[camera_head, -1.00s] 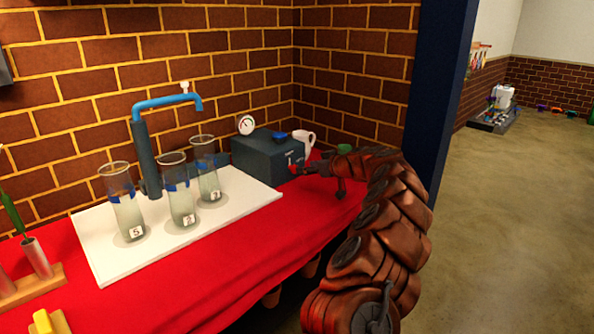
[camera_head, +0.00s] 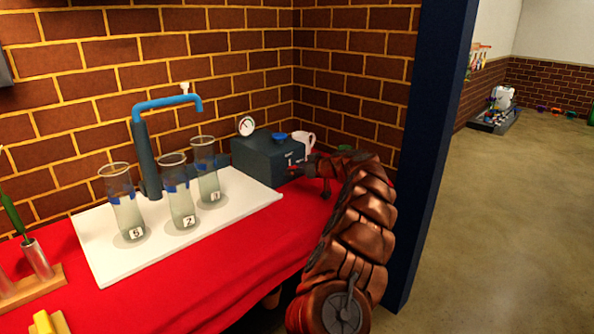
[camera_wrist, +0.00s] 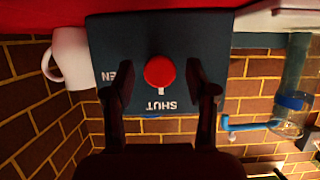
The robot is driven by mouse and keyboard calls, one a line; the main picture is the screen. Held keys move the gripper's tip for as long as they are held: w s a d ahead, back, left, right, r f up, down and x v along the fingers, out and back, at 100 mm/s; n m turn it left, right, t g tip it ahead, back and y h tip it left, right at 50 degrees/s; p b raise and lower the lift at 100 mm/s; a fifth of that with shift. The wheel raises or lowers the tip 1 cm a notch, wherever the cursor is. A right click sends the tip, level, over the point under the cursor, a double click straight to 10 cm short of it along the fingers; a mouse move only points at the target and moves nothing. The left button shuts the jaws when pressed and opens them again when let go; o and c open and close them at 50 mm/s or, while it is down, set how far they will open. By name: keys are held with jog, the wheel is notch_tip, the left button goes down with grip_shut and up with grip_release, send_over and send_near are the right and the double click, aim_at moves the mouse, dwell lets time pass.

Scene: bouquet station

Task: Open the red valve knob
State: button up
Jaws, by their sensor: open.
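The red valve knob (camera_wrist: 159,72) sits on the front of a dark blue-grey box (camera_wrist: 130,28), which bears the letters "SHUT" and "EN" upside down in the wrist view. In that view my gripper (camera_wrist: 162,78) is open, with one finger on each side of the knob and a gap visible on both sides. I cannot tell how deep the fingertips reach around it. In the head view the box (camera_head: 262,155) stands at the far end of the red table, and my gripper (camera_head: 300,172) is at its front face, where the knob is largely hidden.
A white mug (camera_head: 304,140) stands right beside the box. A white board (camera_head: 110,255) holds several numbered glass cylinders (camera_head: 181,200) under a blue-spouted tap (camera_head: 165,103). A gauge (camera_head: 245,126) is behind the box. A dark blue post (camera_head: 430,140) rises close to my arm.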

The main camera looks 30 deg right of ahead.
jog(key=shift+c, duration=0.3)
grip_shut()
